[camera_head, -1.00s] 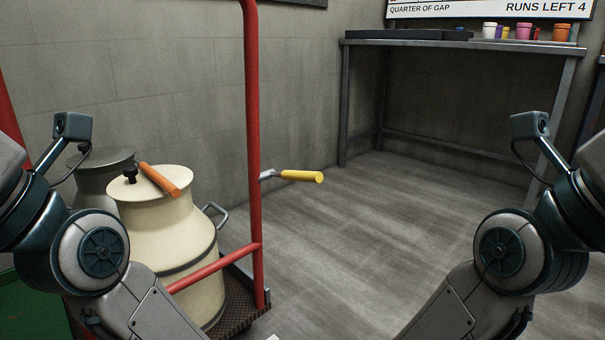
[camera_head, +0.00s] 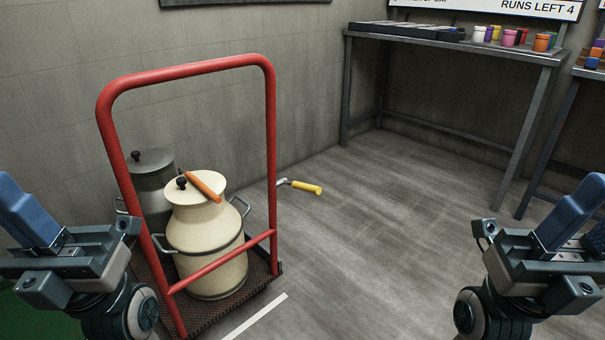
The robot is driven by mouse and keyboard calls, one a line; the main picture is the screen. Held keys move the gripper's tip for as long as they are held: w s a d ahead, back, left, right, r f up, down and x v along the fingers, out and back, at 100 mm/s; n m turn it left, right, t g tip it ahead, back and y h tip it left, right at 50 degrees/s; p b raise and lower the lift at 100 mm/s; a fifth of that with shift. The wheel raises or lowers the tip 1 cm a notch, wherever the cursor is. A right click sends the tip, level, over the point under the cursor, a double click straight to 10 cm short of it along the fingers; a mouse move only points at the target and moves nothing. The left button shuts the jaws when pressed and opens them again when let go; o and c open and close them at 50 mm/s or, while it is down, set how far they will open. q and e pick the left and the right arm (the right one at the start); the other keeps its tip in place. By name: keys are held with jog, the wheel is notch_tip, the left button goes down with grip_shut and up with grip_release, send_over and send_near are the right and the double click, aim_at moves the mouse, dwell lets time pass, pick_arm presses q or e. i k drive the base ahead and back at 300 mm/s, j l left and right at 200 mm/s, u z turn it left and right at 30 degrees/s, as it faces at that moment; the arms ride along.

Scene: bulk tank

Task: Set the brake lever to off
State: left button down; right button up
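A yellow-handled lever (camera_head: 304,187) on a short grey stem sticks out to the right, just beyond the right upright of a red-framed cart (camera_head: 275,150). Its mounting end is behind the cart, so I cannot tell what it is fixed to. An orange handle (camera_head: 205,187) lies tilted across the lid of a cream milk can (camera_head: 207,250) on the cart. No off or on marking can be read on either one. My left gripper (camera_head: 35,215) is at the left edge and my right gripper (camera_head: 570,215) at the right edge. Both are apart from the levers, and their fingers are unclear.
A grey can (camera_head: 153,185) stands behind the cream can. A metal table (camera_head: 460,46) at the back right holds trays and several coloured cups (camera_head: 508,38). A white line (camera_head: 255,316) marks the floor beside the cart. The middle floor is clear.

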aim_at(312, 189)
jog(key=i+l+u, duration=0.2)
jog(key=l+u, duration=0.25)
jog(key=l, duration=0.15)
jog(key=i+l+u, duration=0.2)
jog(key=l, duration=0.15)
jog(key=l+u, duration=0.25)
jog(key=l, duration=0.1)
